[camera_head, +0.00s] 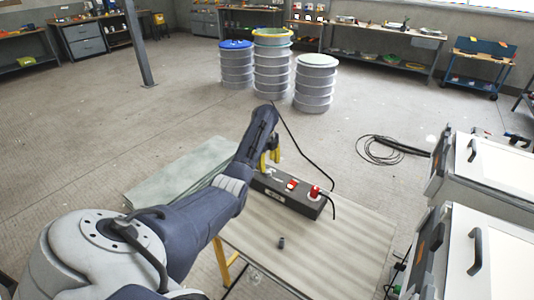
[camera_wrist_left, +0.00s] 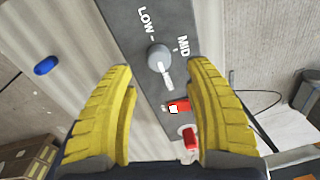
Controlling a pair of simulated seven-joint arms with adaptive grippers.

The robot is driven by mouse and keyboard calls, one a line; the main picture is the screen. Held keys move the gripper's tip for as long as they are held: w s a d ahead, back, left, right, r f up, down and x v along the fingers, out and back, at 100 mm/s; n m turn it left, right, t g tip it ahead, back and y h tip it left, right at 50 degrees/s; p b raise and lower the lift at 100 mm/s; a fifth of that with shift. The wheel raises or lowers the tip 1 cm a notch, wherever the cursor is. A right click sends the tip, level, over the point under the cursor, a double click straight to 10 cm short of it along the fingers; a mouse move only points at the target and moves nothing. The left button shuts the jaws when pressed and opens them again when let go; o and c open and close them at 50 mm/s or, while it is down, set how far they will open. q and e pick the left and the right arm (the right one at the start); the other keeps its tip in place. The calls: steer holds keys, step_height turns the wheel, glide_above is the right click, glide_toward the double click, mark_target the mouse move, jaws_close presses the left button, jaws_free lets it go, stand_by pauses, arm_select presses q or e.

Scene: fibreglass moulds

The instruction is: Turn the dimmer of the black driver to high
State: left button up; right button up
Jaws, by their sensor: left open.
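The black driver (camera_head: 303,205), a long dark box, lies on the wooden-topped table. In the left wrist view its face (camera_wrist_left: 122,22) carries the words LOW and MID beside a round grey dimmer knob (camera_wrist_left: 157,56). The knob's white pointer (camera_wrist_left: 167,76) points down, away from LOW and past the MID mark. No HIGH label is readable. My left gripper (camera_head: 269,158) is over the far end of the driver. In the wrist view its yellow fingers (camera_wrist_left: 156,70) are open, one on each side of the knob; I cannot tell whether they touch it. My right gripper is not in view.
A red switch (camera_wrist_left: 179,106) and a red plug (camera_wrist_left: 190,138) sit further along the driver. A black cable leads off. White cabinets (camera_head: 490,240) stand at the right. Several drums (camera_head: 272,65) stand behind.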

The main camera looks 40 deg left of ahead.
mark_target(267, 172)
arm_select(q)
step_height(267, 172, up, 7)
steer(key=shift+s+f, duration=0.15)
steer(key=shift+s, duration=0.05)
stand_by(0.3)
stand_by(0.3)
